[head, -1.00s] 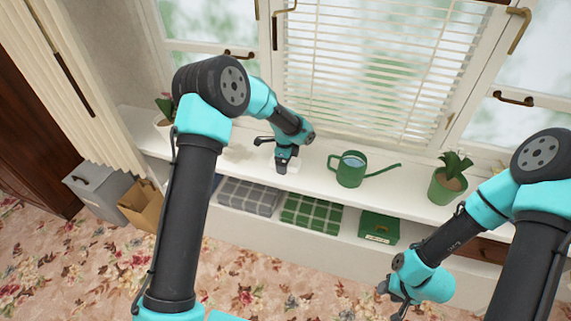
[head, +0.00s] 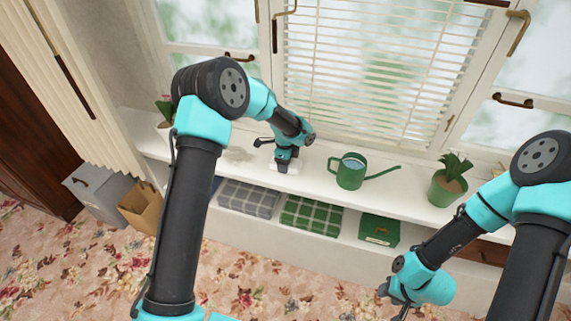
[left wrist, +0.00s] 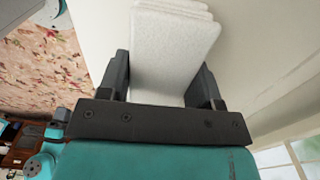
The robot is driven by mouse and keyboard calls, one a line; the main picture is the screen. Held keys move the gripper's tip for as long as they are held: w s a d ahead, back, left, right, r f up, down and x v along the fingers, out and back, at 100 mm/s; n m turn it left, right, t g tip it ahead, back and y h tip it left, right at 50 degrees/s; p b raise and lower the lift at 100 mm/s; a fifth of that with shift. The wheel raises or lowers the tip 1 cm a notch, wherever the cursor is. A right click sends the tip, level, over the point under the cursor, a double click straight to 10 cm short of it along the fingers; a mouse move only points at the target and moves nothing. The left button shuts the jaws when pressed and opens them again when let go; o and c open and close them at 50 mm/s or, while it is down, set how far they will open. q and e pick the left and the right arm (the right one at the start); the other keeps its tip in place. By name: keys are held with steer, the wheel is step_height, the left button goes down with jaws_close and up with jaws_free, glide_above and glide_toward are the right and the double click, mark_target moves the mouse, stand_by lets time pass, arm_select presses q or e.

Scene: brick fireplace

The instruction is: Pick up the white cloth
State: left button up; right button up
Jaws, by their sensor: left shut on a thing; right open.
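The white cloth (left wrist: 172,45) is a thick folded pad with layered edges at its far end. In the left wrist view it lies between the two dark fingers of my left gripper (left wrist: 163,72), which is shut on it. In the head view my left gripper (head: 283,167) is low over the white sill, left of the watering can. Only small white edges of the cloth show there, the rest hidden by the gripper. I cannot tell whether the cloth still touches the sill. My right gripper (head: 396,295) is open and empty in front of the shelf at the lower right.
A green watering can (head: 350,171) stands on the sill (head: 318,177), its spout pointing right. Potted plants stand at right (head: 448,181) and far left.

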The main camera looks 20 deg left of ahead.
arm_select(q)
step_height(320, 180, up, 3)
steer(key=shift+f, duration=0.1)
steer(key=shift+s+d+r, duration=0.15)
steer(key=shift+s+r, duration=0.1)
steer(key=s+d+r, duration=0.1)
steer(key=s+d, duration=0.3)
steer(key=s, duration=1.1)
steer(key=shift+r, duration=0.15)
steer(key=shift+d, duration=0.1)
